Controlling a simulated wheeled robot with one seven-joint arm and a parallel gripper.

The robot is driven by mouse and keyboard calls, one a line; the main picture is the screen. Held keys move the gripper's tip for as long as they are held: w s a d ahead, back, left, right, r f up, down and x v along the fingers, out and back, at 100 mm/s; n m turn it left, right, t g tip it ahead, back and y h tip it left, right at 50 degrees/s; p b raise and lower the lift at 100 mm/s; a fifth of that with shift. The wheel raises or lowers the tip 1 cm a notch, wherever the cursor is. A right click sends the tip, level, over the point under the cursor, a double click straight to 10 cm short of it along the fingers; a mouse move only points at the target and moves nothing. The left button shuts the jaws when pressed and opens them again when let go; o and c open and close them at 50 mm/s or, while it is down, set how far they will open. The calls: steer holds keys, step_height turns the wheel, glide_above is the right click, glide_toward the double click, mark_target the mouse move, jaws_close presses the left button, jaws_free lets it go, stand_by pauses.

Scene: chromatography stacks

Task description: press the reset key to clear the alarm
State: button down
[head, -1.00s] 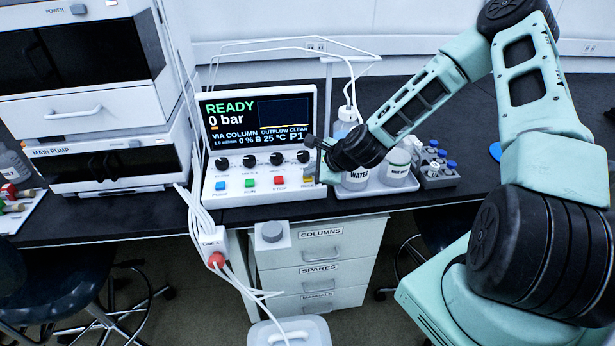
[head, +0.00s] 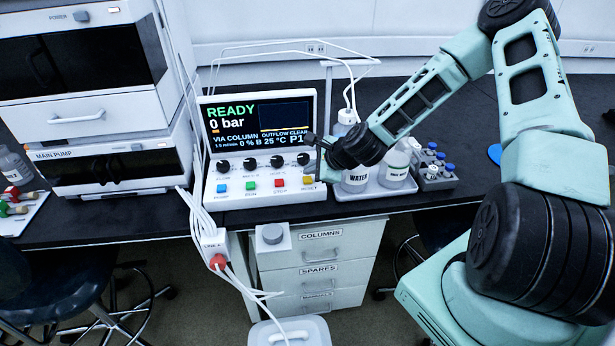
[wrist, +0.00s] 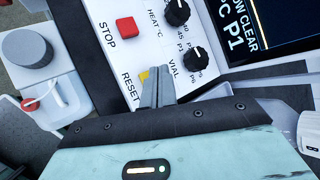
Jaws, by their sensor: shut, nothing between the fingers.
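The yellow reset key (head: 308,180) is at the right end of the key row on the white control unit (head: 262,207). In the wrist view the yellow key (wrist: 144,76) shows beside the word RESET, partly covered by my fingers. My gripper (wrist: 157,74) is shut and empty, its fingertips right at the key. In the head view my gripper (head: 319,170) is just above and right of the key; I cannot tell if they touch. The screen (head: 258,122) reads READY, 0 bar, OUTFLOW CLEAR.
A red stop key (head: 280,183), green run key (head: 251,185) and blue key (head: 222,187) sit left of reset. Black knobs (head: 276,162) are above them. A tray with a water bottle (head: 355,178) and another bottle (head: 395,165) stands close right of my gripper.

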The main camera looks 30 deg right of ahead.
mark_target(311, 180)
step_height(311, 180, up, 5)
steer(key=p, duration=0.4)
stand_by(0.3)
stand_by(0.6)
steer(key=s+a+r+n+g+y, duration=0.1)
steer(key=s+a+r+n+g, duration=0.25)
steer(key=s+a+n, duration=0.4)
steer(key=s+a+r+n+g, duration=0.3)
steer(key=s+a+r+n, duration=0.15)
steer(key=a+n, duration=0.55)
steer(key=s+a+r+n+h, duration=0.1)
steer(key=s+r+n, duration=0.2)
steer(key=s, duration=0.3)
steer(key=s+a+r+n+g+h, duration=0.1)
steer(key=s+r+n, duration=0.3)
steer(key=s+n, duration=0.2)
steer(key=s+a+r+n+g+h, duration=0.1)
steer(key=s+a+r+n, duration=0.1)
steer(key=s, duration=0.6)
steer(key=shift+s+r+n, duration=0.25)
steer(key=shift+r+n, duration=0.6)
steer(key=shift+n, duration=0.4)
